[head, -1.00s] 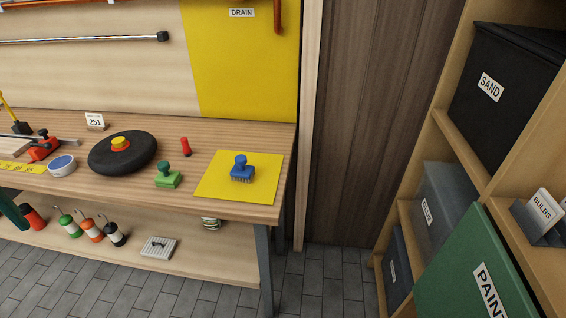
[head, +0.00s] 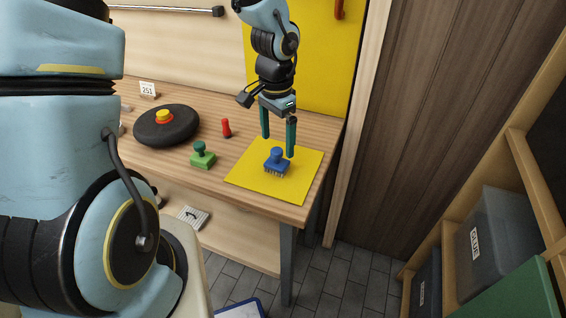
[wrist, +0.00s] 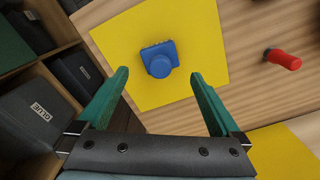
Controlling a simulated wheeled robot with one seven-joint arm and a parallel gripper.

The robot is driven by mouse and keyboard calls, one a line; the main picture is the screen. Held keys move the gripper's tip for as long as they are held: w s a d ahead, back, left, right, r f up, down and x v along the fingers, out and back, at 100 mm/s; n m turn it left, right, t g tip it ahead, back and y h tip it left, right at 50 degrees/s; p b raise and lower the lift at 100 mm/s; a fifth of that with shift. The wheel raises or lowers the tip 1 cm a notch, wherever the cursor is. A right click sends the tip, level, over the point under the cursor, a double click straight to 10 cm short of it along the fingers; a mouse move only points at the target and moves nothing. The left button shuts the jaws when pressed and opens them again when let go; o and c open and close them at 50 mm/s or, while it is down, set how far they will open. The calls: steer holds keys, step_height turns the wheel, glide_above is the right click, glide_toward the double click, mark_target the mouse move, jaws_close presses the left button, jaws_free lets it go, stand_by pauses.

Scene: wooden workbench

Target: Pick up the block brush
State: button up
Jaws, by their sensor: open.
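The block brush (head: 277,162) is blue, with a knob handle on top and bristles underneath. It stands upright on a yellow square mat (head: 306,166) at the bench's right end. In the wrist view the brush (wrist: 159,58) shows from above, beyond and between the fingertips. My gripper (head: 278,145) is open and empty, with its green fingers pointing down above the mat, close behind the brush. In the wrist view the gripper (wrist: 160,75) has its fingers wide apart. I see no contact with the brush.
A green stamp-like block (head: 203,157) and a red peg-like piece (head: 226,128) stand left of the mat. A black disc with a yellow and red knob (head: 166,125) lies farther left. A yellow panel (head: 318,70) rises behind. A shelf with bins (head: 490,240) stands at the right.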

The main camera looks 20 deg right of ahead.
mark_target(277, 150)
steer(key=shift+a+f+p, duration=0.15)
steer(key=shift+f+p, duration=0.3)
steer(key=shift+f, duration=2.8)
steer(key=c, duration=1.3)
steer(key=shift+o, duration=0.2)
step_height(277, 150, up, 10)
steer(key=shift+r, duration=0.1)
